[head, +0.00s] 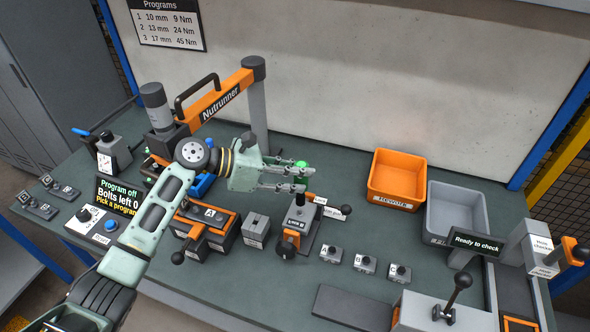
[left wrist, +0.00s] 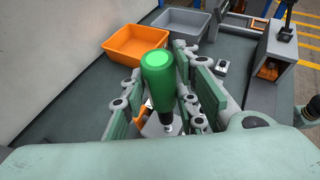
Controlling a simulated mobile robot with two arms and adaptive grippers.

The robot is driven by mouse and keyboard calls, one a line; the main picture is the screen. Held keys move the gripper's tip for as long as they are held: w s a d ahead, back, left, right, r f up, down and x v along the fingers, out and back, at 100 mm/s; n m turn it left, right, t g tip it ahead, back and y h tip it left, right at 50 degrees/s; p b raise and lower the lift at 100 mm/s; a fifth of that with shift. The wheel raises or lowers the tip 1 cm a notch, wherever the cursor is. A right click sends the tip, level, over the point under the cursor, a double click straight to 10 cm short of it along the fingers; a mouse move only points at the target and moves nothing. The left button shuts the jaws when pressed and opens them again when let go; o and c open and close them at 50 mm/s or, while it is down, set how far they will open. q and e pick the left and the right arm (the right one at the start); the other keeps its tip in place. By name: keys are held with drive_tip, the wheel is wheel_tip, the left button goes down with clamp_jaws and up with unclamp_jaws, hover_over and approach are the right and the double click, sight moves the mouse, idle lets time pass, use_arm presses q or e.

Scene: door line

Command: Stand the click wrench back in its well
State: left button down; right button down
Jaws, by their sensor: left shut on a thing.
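The click wrench seems to be the upright tool with a green grip (left wrist: 158,75), a dark collar and a metal shaft below it. My left gripper (head: 290,178) is shut on it; only the green top (head: 301,164) shows between the fingers in the head view. In the left wrist view, the fingers (left wrist: 170,100) stand on either side of the tool. A grey lever stand (head: 298,225) is just below the fingers. The tool's lower end is hidden, and the well cannot be told.
An orange bin (head: 397,180) and a grey bin (head: 456,215) stand to the right. Small switch boxes A, B and C (head: 365,264) sit in front. A nutrunner arm (head: 220,97) stands behind my left arm. The display (head: 118,196) reads "Bolts left 0".

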wheel_tip(320, 180, up, 2)
drive_tip(key=shift+r+p, duration=0.1)
drive_tip(key=shift+p, duration=0.6)
